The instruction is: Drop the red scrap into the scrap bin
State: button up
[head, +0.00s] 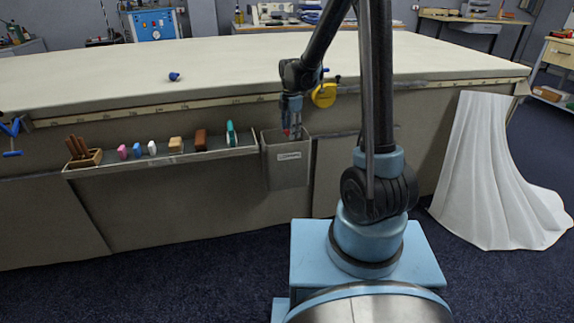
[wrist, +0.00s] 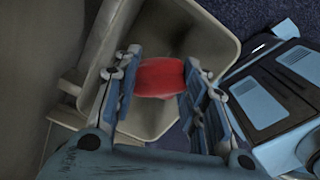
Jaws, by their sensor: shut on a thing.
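The red scrap (wrist: 160,78) is held between the two fingers of my gripper (wrist: 157,84) in the wrist view. In the head view, a small bit of the red scrap (head: 287,132) shows by my gripper (head: 291,130). The scrap bin (head: 287,165) is a grey open-topped box with a white label, fixed to the table's front side. My gripper points down at the bin's mouth. In the wrist view the bin (wrist: 212,35) opens around and below the scrap. How deep the fingertips reach is hard to tell.
A shelf (head: 165,158) left of the bin holds a wooden block with handles (head: 82,152), several small coloured blocks and a green item (head: 231,133). A yellow round thing (head: 324,95) hangs right of my gripper. White cloth (head: 490,180) drapes at the right. The tabletop (head: 230,65) is mostly clear.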

jog(key=o, duration=0.9)
notch_tip(320, 180, up, 12)
jog(key=shift+d+f, duration=0.1)
dwell(0.3)
